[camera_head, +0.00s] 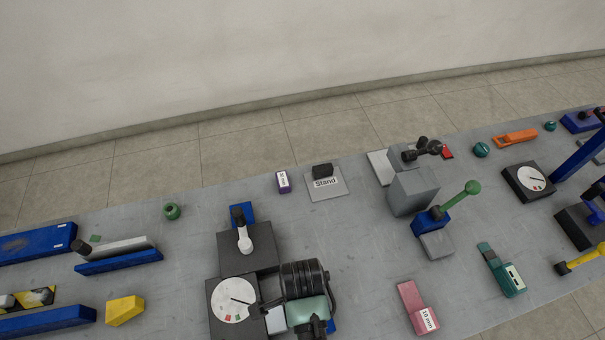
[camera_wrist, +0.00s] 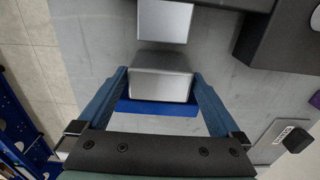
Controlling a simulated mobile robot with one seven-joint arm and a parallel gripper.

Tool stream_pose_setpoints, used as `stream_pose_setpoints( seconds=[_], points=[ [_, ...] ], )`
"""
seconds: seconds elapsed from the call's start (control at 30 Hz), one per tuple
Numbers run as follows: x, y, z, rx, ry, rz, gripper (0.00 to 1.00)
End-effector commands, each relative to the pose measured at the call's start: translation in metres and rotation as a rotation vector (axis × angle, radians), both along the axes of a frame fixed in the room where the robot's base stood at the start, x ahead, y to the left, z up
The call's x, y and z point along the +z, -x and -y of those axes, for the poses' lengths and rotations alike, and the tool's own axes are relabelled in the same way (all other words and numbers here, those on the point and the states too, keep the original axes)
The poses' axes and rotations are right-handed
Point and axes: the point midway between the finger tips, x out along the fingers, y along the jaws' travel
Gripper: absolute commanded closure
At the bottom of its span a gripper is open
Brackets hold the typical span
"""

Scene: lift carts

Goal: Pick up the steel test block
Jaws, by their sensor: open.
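The steel test block, a plain grey block (camera_wrist: 160,84), shows in the wrist view between the fingers of my gripper (camera_wrist: 160,74). The gripper is open, one blue finger on each side of the block. Whether either finger touches it is unclear. A blue part (camera_wrist: 158,108) shows just below the block, partly hidden. Another light grey block (camera_wrist: 165,20) lies just above it in the picture. In the head view, my arm covers this spot, so the fingers and most of the block are hidden there.
A black dial base (camera_head: 234,302) stands left of my arm, with a black stand (camera_head: 247,247) behind it. To the right are a large grey block (camera_head: 413,190), a pink block (camera_head: 412,298) and a green-handled tool (camera_head: 466,189).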

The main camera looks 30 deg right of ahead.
Motion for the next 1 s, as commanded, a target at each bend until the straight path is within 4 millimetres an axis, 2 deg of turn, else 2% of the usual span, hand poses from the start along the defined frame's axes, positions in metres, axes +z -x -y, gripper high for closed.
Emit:
stream_pose_setpoints(
  seconds=[0.1,0.23,0.53,1.0],
  points=[
    [-0.018,0.002,0.0,0.0,-0.001,-0.004,0.0],
    [-0.031,0.001,0.0,0.0,-0.001,-0.002,0.0],
    [-0.035,0.001,0.0,0.001,0.0,0.0,0.02],
    [-0.034,0.001,0.0,0.001,0.0,0.0,0.86]
  ],
)
